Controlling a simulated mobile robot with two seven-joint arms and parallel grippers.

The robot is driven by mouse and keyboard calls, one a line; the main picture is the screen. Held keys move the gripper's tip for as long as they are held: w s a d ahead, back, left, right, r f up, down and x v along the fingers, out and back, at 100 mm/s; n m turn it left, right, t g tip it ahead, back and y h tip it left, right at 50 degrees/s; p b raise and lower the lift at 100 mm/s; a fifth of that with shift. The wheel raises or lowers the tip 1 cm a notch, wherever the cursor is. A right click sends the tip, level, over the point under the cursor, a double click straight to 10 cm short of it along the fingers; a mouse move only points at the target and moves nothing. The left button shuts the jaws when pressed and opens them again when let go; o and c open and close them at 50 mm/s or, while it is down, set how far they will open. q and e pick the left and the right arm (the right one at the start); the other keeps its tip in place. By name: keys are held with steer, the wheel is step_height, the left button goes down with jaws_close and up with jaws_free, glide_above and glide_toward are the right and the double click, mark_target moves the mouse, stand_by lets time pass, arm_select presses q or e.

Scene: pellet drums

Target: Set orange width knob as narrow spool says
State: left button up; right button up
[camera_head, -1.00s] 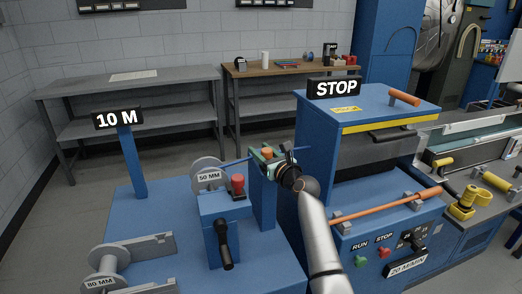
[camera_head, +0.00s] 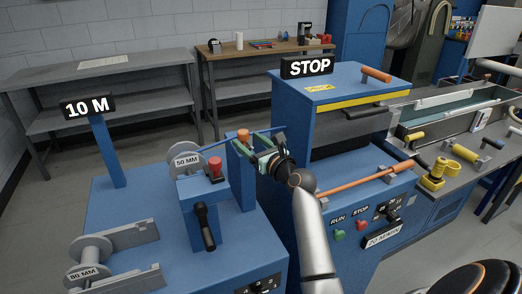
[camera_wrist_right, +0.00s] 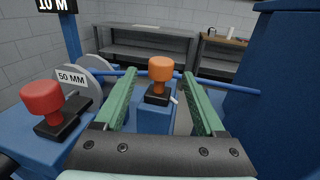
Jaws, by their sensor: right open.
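The orange knob (camera_head: 243,134) stands upright on a black base on a blue post. In the right wrist view the orange knob (camera_wrist_right: 160,70) shows between and beyond my right gripper's green fingers, apart from both. My right gripper (camera_head: 263,150) is open and empty, just right of the knob in the head view. The narrow spool (camera_head: 185,158), a grey disc labelled 50 MM, stands left of the post; its label also shows in the right wrist view (camera_wrist_right: 72,78). Any scale around the knob is too small to read. My left gripper is not in view.
A red knob (camera_head: 215,166) sits on a blue box with a black lever, near the post. A wider-labelled spool (camera_head: 92,252) reads 80 MM. A blue bar runs behind the knob. The blue machine (camera_head: 318,100) with a STOP sign stands close to the right.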

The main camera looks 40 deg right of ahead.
steer(key=s, duration=0.6)
steer(key=shift+a, duration=0.1)
stand_by(0.4)
